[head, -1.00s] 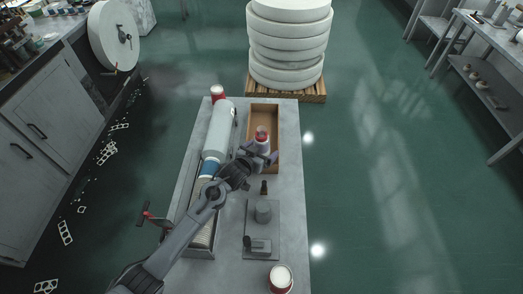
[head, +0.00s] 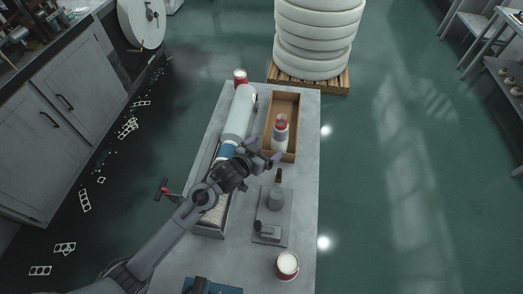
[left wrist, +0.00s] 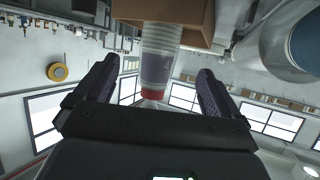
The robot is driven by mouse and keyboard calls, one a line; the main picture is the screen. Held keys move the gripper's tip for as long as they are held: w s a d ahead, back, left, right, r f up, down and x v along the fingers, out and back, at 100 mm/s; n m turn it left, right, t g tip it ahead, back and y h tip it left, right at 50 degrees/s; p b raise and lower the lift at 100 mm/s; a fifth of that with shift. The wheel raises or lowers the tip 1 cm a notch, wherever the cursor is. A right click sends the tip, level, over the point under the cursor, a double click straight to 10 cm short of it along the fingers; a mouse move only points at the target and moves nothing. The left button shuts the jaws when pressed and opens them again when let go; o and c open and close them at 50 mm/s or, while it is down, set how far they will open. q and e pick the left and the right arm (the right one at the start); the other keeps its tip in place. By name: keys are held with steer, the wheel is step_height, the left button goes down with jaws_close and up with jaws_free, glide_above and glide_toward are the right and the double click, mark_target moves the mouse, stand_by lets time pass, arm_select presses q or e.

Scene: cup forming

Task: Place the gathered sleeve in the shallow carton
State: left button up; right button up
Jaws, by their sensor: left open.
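The gathered sleeve (head: 281,132), a stack of nested pale cups with a red end, is in the near part of the shallow brown carton (head: 284,99). It looks tilted or leaning there; how it rests on the carton floor is unclear. My left gripper (head: 264,150) is open, just off the carton's near left corner, with its fingers apart from the sleeve. In the left wrist view the sleeve (left wrist: 158,60) shows beyond and between the spread fingers (left wrist: 153,92), with the carton (left wrist: 195,22) behind it. My right gripper is not in view.
A long white cylinder (head: 239,113) lies left of the carton over a narrow tray. A grey fixture (head: 269,219) stands nearer on the bench, with a red-and-white cup (head: 287,264) at the front right. Another red cup (head: 240,76) stands at the far left corner.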

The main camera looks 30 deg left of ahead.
arm_select(q)
steer(key=shift+v, duration=1.05)
steer(key=shift+r, duration=0.1)
